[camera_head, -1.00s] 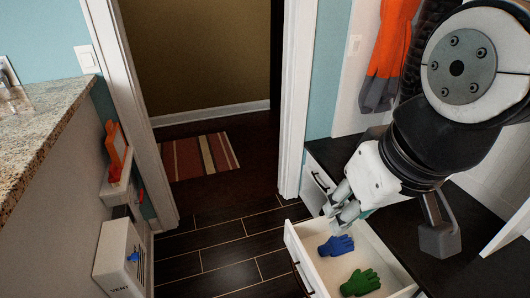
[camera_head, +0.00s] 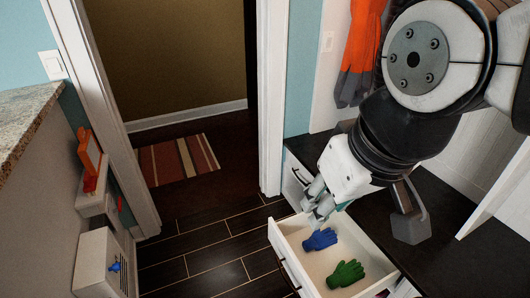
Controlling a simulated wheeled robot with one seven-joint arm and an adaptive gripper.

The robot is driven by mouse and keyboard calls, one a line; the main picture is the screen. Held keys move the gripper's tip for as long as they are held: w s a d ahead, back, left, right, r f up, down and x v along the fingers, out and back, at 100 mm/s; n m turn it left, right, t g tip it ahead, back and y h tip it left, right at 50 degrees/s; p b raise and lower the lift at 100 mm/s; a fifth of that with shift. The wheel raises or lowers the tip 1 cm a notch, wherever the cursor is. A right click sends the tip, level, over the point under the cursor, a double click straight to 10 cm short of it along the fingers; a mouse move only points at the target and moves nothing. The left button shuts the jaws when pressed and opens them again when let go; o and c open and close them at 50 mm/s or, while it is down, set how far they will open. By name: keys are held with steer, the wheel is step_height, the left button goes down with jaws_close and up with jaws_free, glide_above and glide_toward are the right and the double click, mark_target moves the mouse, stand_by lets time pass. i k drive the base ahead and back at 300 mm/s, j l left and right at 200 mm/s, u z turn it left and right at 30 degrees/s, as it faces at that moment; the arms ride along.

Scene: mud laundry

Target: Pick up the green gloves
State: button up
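The green gloves (camera_head: 345,274) lie in the near part of an open white drawer (camera_head: 284,243). Blue gloves (camera_head: 320,239) lie in the same drawer, farther back and apart from the green ones. My gripper (camera_head: 316,217) hangs over the far end of the drawer, above and beyond the blue gloves. It is apart from the green gloves. Its fingers point down and partly overlap in this view, so how far they are open is unclear. Nothing shows between them.
The drawer sits under a dark bench top (camera_head: 440,225). An orange and grey garment (camera_head: 362,50) hangs above the bench. A white door frame (camera_head: 272,100) stands left of it. A granite counter (camera_head: 25,120) is at the left. Dark tiled floor and a striped rug (camera_head: 180,160) are clear.

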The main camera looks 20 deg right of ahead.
mark_target(346, 276)
steer(key=j+z, duration=0.2)
steer(key=z, duration=0.15)
steer(key=k+j+z, duration=0.1)
steer(key=z, duration=0.25)
steer(key=k+j+z, duration=0.1)
steer(key=z, duration=0.25)
steer(key=j, duration=0.1)
